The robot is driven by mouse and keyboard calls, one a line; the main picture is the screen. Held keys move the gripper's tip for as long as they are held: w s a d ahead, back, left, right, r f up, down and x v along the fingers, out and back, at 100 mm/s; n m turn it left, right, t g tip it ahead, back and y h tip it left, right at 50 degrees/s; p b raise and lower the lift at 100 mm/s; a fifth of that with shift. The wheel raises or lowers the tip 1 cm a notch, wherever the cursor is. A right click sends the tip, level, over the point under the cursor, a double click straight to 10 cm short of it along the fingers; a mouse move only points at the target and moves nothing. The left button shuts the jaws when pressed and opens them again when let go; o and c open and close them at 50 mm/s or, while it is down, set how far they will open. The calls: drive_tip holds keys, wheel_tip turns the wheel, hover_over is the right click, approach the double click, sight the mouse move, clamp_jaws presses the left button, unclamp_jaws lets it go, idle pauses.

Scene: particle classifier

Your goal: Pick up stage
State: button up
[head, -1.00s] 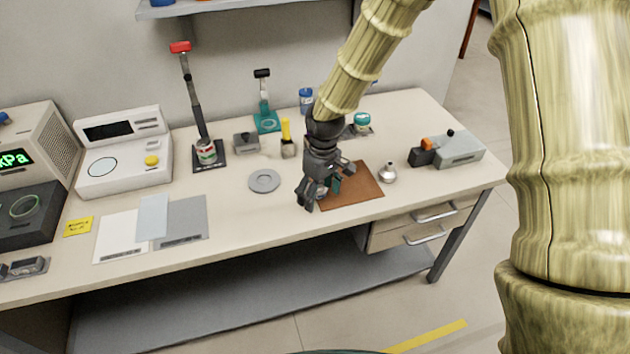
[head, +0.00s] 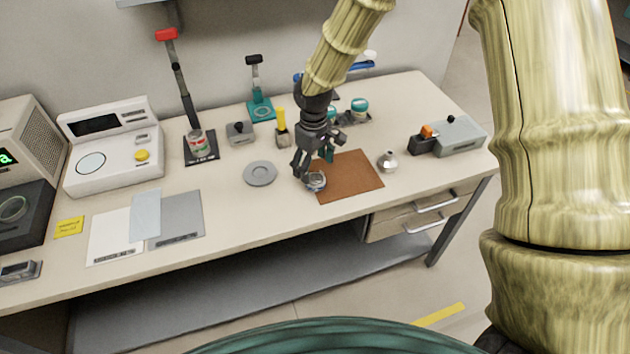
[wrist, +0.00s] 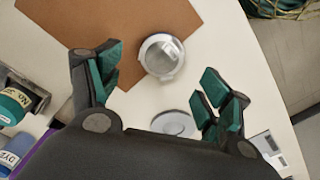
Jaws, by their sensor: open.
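My gripper (head: 317,165) is open and points down at the left edge of the brown mat. A small round silver piece (head: 316,181) sits just below it, by the mat's left edge. In the wrist view the same silver piece (wrist: 161,55) lies ahead, between the spread fingers, with a pale flat top part. My gripper (wrist: 158,85) has teal pads with nothing between them. A flat grey disc (head: 260,173) lies on the bench to the left; it also shows in the wrist view (wrist: 173,123). Nothing readable marks which piece is the stage.
The brown mat (head: 350,178) lies right of the silver piece. A small silver flask (head: 387,161) and a grey box (head: 460,137) stand further right. A yellow-handled tool (head: 282,128) and a teal stand (head: 260,105) are behind.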

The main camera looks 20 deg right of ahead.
sight(316, 179)
drive_tip(key=f, duration=0.2)
drive_tip(key=f+p, duration=0.1)
drive_tip(key=shift+s+d+f, duration=0.25)
drive_tip(key=shift+s+f, duration=0.1)
drive_tip(key=shift+f, duration=0.65)
drive_tip(key=c, duration=1.2)
